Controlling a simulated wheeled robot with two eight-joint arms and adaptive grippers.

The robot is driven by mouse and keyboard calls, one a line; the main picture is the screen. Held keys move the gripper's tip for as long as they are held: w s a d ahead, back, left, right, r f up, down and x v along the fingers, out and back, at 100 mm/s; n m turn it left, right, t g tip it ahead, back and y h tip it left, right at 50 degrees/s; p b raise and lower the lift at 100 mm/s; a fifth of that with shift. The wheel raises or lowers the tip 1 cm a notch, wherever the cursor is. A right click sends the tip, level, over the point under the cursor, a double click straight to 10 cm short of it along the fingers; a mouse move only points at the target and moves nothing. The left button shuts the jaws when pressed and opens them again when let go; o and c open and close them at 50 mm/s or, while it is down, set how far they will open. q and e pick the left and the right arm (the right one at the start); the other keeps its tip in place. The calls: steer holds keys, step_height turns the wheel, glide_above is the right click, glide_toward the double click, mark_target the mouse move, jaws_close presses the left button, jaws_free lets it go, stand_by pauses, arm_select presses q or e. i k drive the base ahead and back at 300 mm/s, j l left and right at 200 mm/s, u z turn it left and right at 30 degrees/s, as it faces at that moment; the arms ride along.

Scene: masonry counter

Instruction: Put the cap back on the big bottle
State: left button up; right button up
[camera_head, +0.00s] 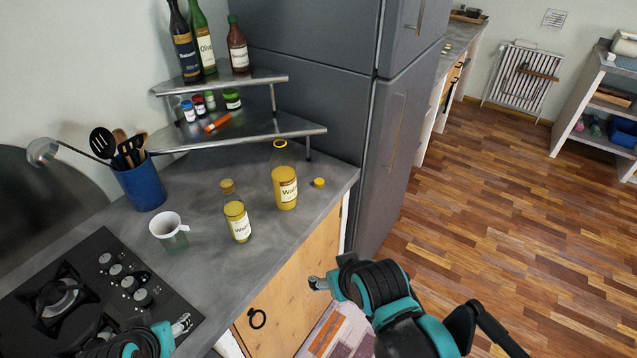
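The big bottle (286,187) stands upright on the counter with yellow contents and a white label. Its mouth shows a yellow ring and no cap on top. A small yellow cap (319,182) lies on the counter just to its right, near the counter edge. My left gripper (183,324) is low at the left, over the front of the stove, well away from both. My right gripper (318,283) is in front of the counter's cabinet, apart from bottle and cap. Both grippers show small and edge-on, so their opening is unclear. I see nothing held in either.
A smaller bottle (237,220) with a brownish stopper stands left of the big one. A white mug (169,232), a blue utensil holder (141,185) and a stove (90,290) are further left. A two-tier shelf (270,133) stands behind, the grey fridge (335,110) to the right.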

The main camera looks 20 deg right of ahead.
mark_target(283, 169)
steer(key=i+l+u, duration=0.3)
steer(key=l, duration=0.3)
steer(key=i+l+u, duration=0.1)
steer(key=l+u, duration=0.15)
steer(key=l, duration=0.35)
steer(key=i+l+u, duration=0.1)
steer(key=l+u, duration=0.2)
steer(key=l, duration=0.35)
steer(key=l+u, duration=0.3)
steer(key=l, duration=0.35)
